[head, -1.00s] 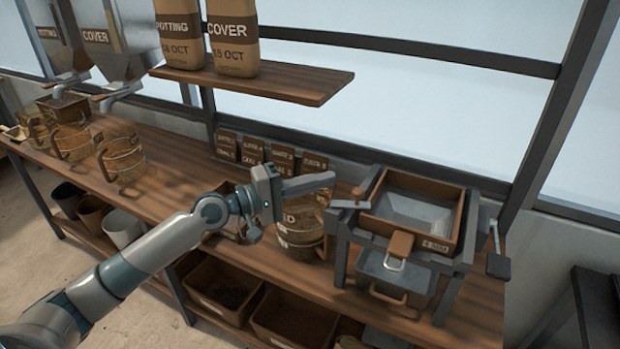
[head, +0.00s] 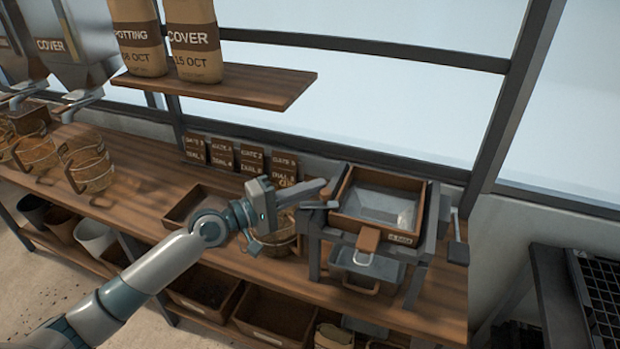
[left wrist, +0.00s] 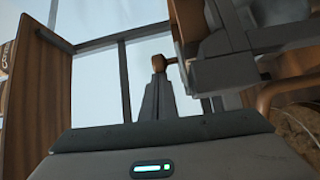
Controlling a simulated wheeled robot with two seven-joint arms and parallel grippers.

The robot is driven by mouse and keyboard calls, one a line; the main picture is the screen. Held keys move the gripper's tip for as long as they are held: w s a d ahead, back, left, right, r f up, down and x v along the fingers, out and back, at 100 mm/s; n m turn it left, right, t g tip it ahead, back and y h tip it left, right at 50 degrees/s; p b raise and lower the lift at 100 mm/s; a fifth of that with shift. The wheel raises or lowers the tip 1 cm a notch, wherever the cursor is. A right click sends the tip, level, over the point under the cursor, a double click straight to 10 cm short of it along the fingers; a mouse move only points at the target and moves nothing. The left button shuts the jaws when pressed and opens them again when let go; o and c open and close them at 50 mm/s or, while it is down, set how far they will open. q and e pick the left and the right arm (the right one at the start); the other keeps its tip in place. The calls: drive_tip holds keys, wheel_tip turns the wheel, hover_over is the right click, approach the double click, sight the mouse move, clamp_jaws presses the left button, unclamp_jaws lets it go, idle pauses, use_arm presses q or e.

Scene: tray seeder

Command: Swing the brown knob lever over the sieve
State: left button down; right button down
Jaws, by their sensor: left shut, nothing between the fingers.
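The sieve (head: 377,206) is a wooden-framed box with a grey mesh, set on a dark stand on the bench. A short grey lever (head: 319,205) sticks out at the sieve's left corner. Its brown knob shows in the left wrist view (left wrist: 158,63), right at the tips of my left gripper (left wrist: 158,85). In the head view my left gripper (head: 323,184) is shut and empty, its fingers pointing right at the sieve's left side, largely covering the knob. I cannot tell whether the fingers touch the knob. My right gripper is not in view.
A grey bin (head: 366,268) sits below the sieve. A wire-and-wood basket (head: 278,240) stands under my left gripper. A shelf (head: 225,84) with paper bags is above at left. A black tray rack (head: 597,300) stands at right.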

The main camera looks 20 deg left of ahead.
idle(0.3)
use_arm(q)
drive_tip(key=shift+s+d+p, duration=0.25)
drive_tip(key=shift+s+p, duration=0.2)
drive_tip(key=shift+s+d, duration=0.1)
drive_tip(key=shift+f, duration=0.1)
